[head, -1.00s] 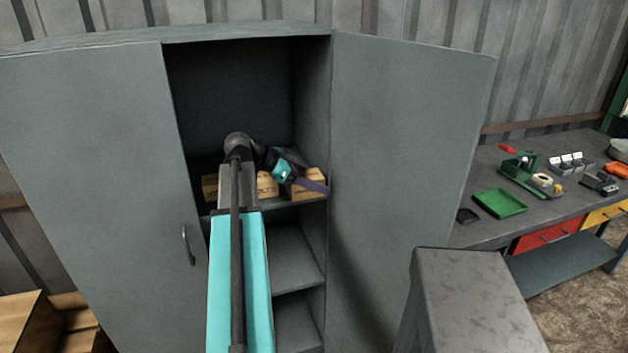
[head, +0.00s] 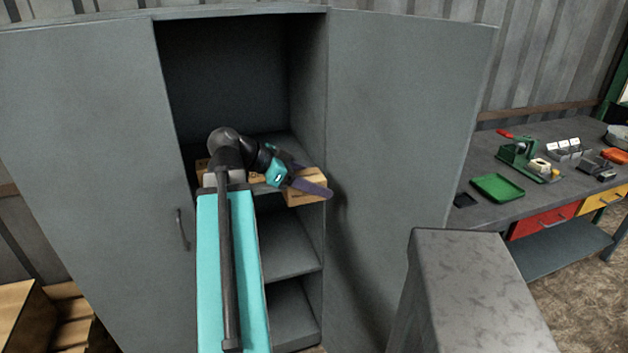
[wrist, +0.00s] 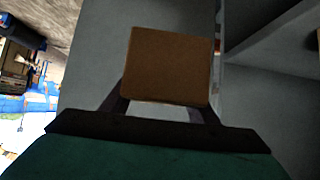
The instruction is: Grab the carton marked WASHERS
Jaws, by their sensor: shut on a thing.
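My gripper (head: 308,184) is shut on a brown carton (head: 306,197) at the right side of the open cabinet's upper shelf. The same carton (wrist: 167,66) fills the space between my fingers in the wrist view. Its marking is partly covered by the gripper and too small to read in the head view, and the face in the wrist view is plain. Other cartons (head: 258,178) stand to the left on the shelf, mostly hidden behind my arm.
The grey cabinet has its left door (head: 85,150) and right door (head: 400,130) open, with the right door close to the carton. Lower shelves (head: 288,243) look empty. A grey block (head: 465,290) stands in front on the right. A workbench (head: 480,222) with a green tray (head: 497,187) is farther right.

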